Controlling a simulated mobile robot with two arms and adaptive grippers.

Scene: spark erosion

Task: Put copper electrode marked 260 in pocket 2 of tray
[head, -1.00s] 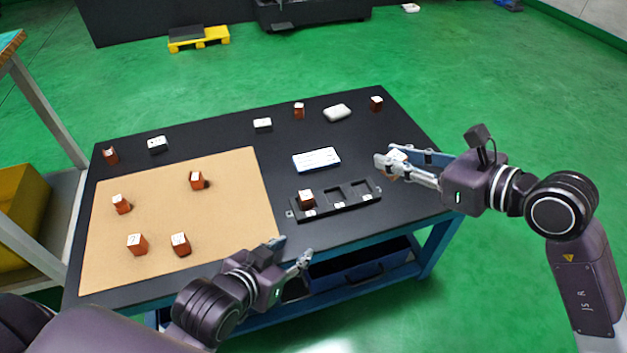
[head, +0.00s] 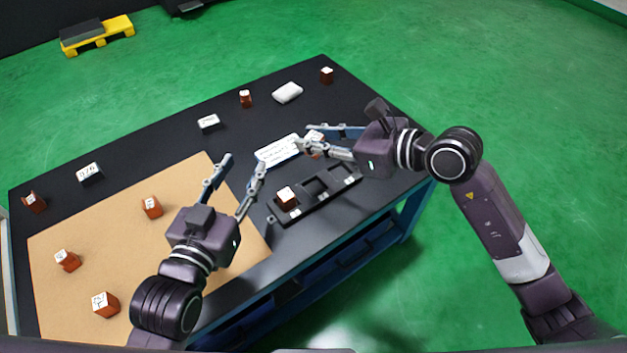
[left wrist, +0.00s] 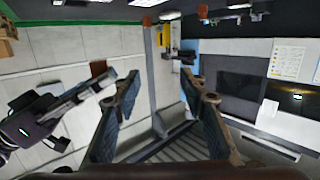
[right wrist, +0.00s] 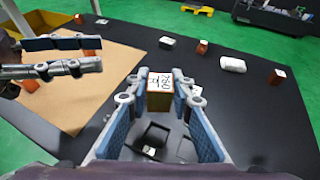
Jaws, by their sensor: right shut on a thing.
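A copper electrode with a white top (head: 315,137) is between the fingers of my right gripper (head: 307,138). In the right wrist view, its label (right wrist: 160,88) appears to read 260, turned sideways. It is held above the table, over the tray's far side. The black tray (head: 352,181) has three pockets in a row. A copper electrode (head: 286,197) stands in the left pocket; the middle (head: 315,186) and right pockets look empty. My left gripper (head: 241,165) is open and empty, raised to the left of the tray. The left wrist view shows its spread fingers (left wrist: 163,95).
A white-and-blue card (head: 277,151) lies behind the tray. Several copper electrodes stand on the tan mat (head: 190,180) and around the black table. A white rounded object (head: 287,92) and labelled blocks (head: 89,172) lie farther back.

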